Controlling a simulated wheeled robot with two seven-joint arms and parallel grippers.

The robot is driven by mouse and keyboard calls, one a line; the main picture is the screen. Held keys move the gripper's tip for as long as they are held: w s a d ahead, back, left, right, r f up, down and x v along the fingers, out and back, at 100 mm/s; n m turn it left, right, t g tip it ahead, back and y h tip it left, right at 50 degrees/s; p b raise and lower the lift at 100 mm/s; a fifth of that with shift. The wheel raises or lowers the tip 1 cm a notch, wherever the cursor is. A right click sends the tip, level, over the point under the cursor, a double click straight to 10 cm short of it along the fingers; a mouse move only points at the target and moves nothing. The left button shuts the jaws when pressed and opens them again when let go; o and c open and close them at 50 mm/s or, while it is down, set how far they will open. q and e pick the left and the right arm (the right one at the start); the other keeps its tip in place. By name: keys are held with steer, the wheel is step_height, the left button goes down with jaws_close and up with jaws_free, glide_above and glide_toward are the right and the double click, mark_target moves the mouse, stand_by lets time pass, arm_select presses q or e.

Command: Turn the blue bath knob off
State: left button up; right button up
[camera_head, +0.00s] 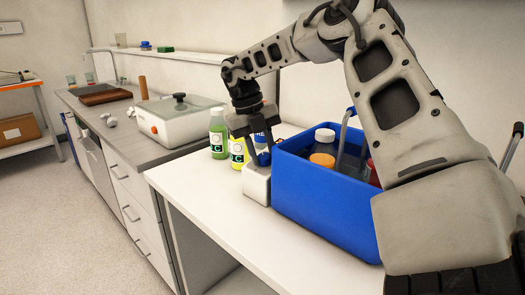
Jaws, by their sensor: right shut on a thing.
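The blue bath (322,203) is an open blue tub on the white table. A small white box (257,186) stands against its left end. My right gripper (254,163) points down at the top of this box, with its fingers close together there. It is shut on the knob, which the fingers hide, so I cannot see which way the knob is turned. My left gripper is not in view.
Bottles with white (325,135) and orange (322,160) caps stand in the bath. Green (218,136), yellow (237,150) and blue-labelled (262,152) bottles stand behind the gripper. A white appliance (177,122) sits on the grey counter. The white table (225,208) is clear in front.

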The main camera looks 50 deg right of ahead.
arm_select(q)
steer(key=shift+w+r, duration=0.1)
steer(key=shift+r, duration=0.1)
arm_select(e)
steer(key=shift+w+n+h, duration=0.1)
steer(key=shift+n+h, duration=0.3)
steer(key=shift+n, duration=1.1)
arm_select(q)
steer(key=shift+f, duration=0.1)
arm_select(e)
steer(key=o, duration=0.7)
